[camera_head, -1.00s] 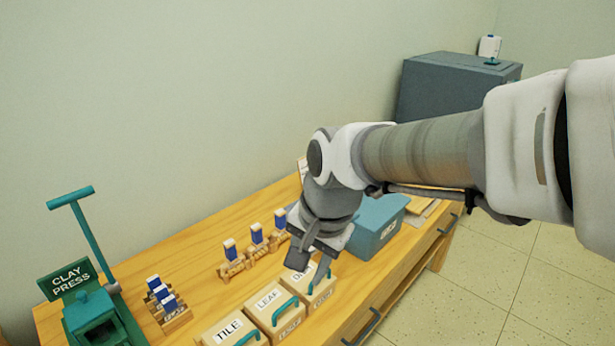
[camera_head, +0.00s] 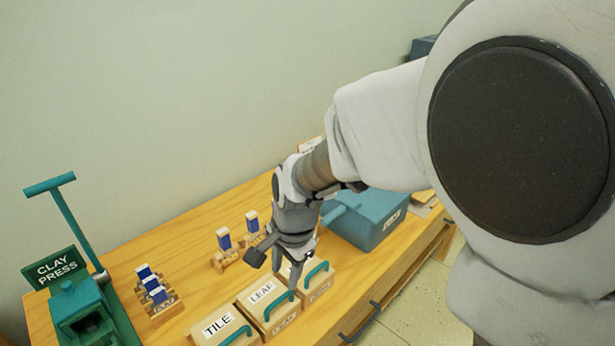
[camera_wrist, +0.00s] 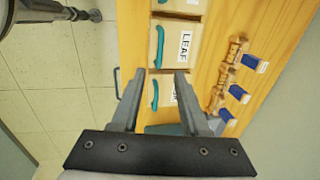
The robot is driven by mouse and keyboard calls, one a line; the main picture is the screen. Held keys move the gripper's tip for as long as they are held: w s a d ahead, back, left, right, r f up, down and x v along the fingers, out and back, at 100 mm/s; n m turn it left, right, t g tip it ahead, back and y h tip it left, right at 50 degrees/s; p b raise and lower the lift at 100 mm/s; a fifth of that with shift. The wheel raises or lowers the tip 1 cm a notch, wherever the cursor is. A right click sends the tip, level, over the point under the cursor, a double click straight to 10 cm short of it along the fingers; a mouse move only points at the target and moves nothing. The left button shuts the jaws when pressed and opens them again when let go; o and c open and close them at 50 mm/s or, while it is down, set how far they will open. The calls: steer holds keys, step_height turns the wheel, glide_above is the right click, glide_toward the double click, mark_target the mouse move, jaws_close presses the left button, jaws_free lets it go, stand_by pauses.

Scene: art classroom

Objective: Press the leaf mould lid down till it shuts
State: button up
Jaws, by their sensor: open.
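The leaf mould (camera_head: 252,307) is a tan box with a white LEAF label on its lid (camera_head: 281,285) and a teal handle along the front edge. It stands between the tile mould (camera_head: 212,338) and a third box. I cannot tell whether its lid is fully shut. My gripper (camera_head: 276,270) is open and empty, above and behind the leaf box and the third box, covering part of the latter. In the wrist view, the leaf mould (camera_wrist: 170,48) lies just beyond the open fingers (camera_wrist: 160,76), with its handle and label visible.
A green clay press (camera_head: 82,308) stands at the left end of the wooden table (camera_head: 195,222). Racks with blue-and-white blocks (camera_head: 155,285) stand behind the moulds. A blue bin (camera_head: 372,222) is to the right. The third mould (camera_head: 319,285) is beside the leaf mould.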

mark_target(281, 298)
steer(key=f, duration=0.3)
steer(key=a+f+b, duration=0.1)
steer(key=f, duration=0.2)
steer(key=w+f, duration=0.1)
steer(key=f, duration=0.2)
steer(key=shift+w+a+b, duration=0.1)
steer(key=shift+a+b, duration=0.05)
steer(key=shift+b, duration=0.25)
jaws_close()
stand_by(0.8)
